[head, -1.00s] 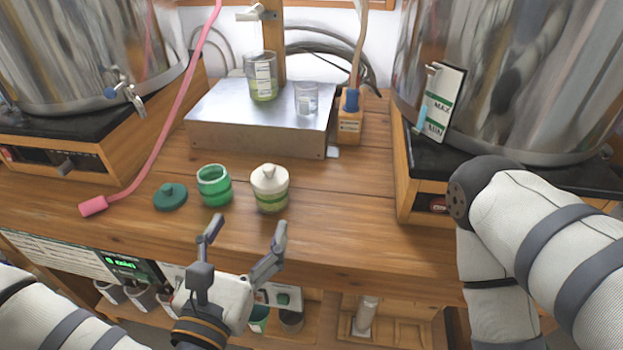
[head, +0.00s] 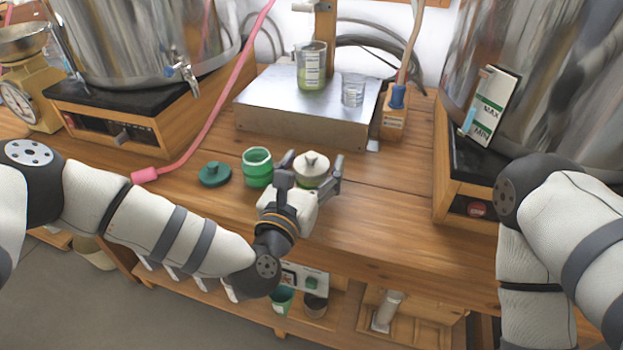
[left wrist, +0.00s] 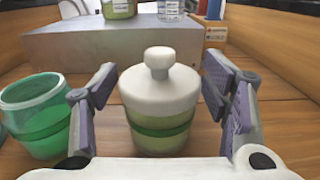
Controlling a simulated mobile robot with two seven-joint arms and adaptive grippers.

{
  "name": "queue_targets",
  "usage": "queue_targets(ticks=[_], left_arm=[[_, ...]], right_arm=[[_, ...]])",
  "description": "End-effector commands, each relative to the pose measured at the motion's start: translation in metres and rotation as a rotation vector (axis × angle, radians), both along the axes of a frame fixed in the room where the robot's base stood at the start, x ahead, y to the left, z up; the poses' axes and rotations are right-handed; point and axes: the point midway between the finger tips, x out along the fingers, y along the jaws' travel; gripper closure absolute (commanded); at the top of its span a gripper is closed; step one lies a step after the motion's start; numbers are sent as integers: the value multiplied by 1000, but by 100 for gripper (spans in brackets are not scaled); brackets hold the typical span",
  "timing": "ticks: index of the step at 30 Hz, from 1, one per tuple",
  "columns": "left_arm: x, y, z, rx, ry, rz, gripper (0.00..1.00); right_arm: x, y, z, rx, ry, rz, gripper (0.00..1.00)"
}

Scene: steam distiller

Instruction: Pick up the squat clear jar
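The squat jar (head: 311,174) has a see-through body with pale green contents, a darker green band and a white knobbed lid. It stands upright on the wooden bench, and it also fills the middle of the left wrist view (left wrist: 160,112). My left gripper (head: 312,162) is open, with one finger on each side of the jar. In the left wrist view a gap shows between the jar and each finger (left wrist: 158,85). In the head view the gripper hides the jar's lower part. My right arm shows at the right, but its gripper is out of view.
An open green jar (head: 257,168) stands close to the left finger, with a dark green lid (head: 214,174) beside it. Behind is a metal box (head: 300,118) carrying a beaker (head: 311,66) and a small glass (head: 353,90). The bench right of the jar is clear.

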Motion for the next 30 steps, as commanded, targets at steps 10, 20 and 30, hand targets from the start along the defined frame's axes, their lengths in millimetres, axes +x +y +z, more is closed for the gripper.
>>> queue_targets(ticks=[10, 20, 30], left_arm=[[0, 0, 0, 1, 0, 0, 99], [0, 0, 5, 0, -2, 0, 99], [-36, 7, 82, -4, -11, -2, 99]], right_arm=[[0, 0, 0, 0, 0, 0, 100], [1, 0, 1, 0, -2, 0, 100], [17, 0, 17, 0, -58, -2, 100]])
